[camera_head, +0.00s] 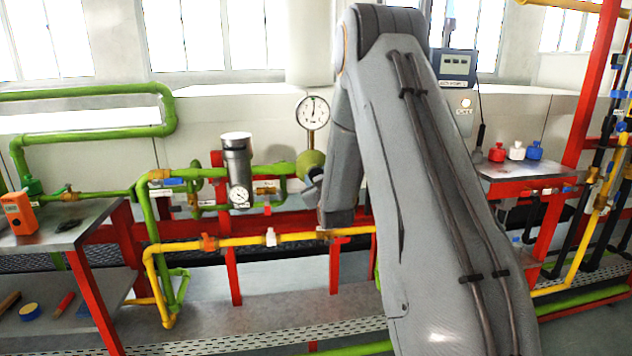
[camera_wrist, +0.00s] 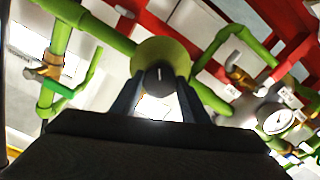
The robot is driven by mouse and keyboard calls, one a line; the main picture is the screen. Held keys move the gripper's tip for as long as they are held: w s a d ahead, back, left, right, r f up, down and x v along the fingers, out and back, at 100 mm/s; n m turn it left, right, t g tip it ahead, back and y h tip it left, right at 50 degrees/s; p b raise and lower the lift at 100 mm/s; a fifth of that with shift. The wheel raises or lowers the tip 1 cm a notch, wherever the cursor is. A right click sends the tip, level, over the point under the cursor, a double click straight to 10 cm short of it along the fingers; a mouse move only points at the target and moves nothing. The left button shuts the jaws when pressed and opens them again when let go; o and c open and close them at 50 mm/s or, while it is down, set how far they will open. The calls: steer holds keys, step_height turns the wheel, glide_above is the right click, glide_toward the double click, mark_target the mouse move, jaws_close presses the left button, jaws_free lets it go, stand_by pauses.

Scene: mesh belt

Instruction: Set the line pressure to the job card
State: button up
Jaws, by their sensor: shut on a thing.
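A regulator with a rounded olive-green body (camera_head: 311,160) sits in the green pipe below a large round white gauge (camera_head: 313,112). The gauge's needle appears to point roughly upward, but its figures are too small to read. In the wrist view, the regulator's green body (camera_wrist: 160,50) is ahead, with a dark round knob (camera_wrist: 158,76) bearing a short white mark. My gripper (camera_wrist: 158,88) is shut on this knob, one finger on each side. In the head view my arm hides most of the gripper and the knob. I cannot make out a job card.
A grey cylinder (camera_head: 237,165) with a small dial stands left of the regulator. A yellow pipe (camera_head: 250,240) runs below. A grey wall box (camera_head: 454,67) with a display hangs behind my arm. Red, white and blue items stand on the right table (camera_head: 520,171).

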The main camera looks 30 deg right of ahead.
steer(key=shift+n+b, duration=0.6)
steer(key=shift+n, duration=0.6)
steer(key=o, duration=1.1)
steer(key=shift+c, duration=0.2)
steer(key=shift+s, duration=0.15)
steer(key=b+v, duration=0.1)
steer(key=v, duration=0.6)
steer(key=shift+s, duration=0.25)
steer(key=shift+a, duration=0.15)
